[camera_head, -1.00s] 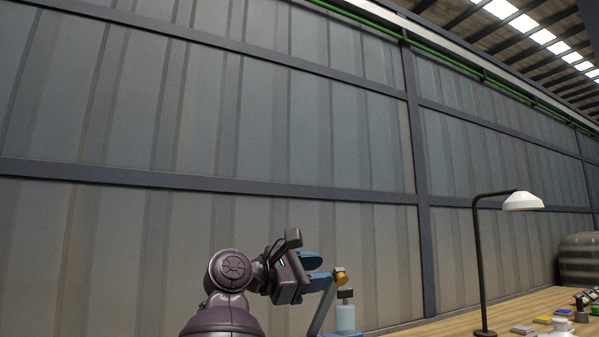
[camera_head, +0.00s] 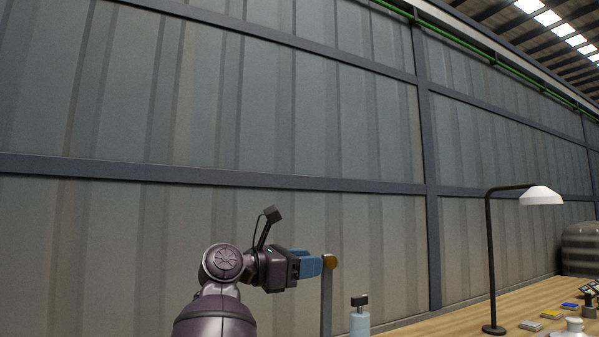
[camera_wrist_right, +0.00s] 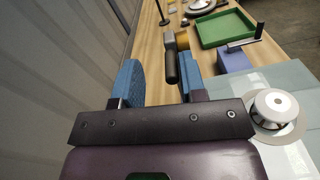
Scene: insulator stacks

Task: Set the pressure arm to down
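The pressure arm (camera_head: 327,300) is a grey bar standing nearly upright in the head view, with a brown-gold knob (camera_head: 330,262) at its top. In the right wrist view its black handle (camera_wrist_right: 171,68) and gold end (camera_wrist_right: 169,40) show between the fingers, nearer the right-hand one. My right gripper (camera_head: 312,265) has blue fingers beside the knob; in the wrist view (camera_wrist_right: 158,78) they are apart. I cannot tell whether they touch the handle. The bar's base is hidden. My left gripper is not in view.
A lamp (camera_head: 540,196) stands on the wooden bench (camera_head: 465,320). The wrist view shows a green tray (camera_wrist_right: 222,42), a blue block (camera_wrist_right: 234,62) and a white round insulator piece (camera_wrist_right: 275,105) on the right. A metal wall (camera_wrist_right: 60,60) runs along the left.

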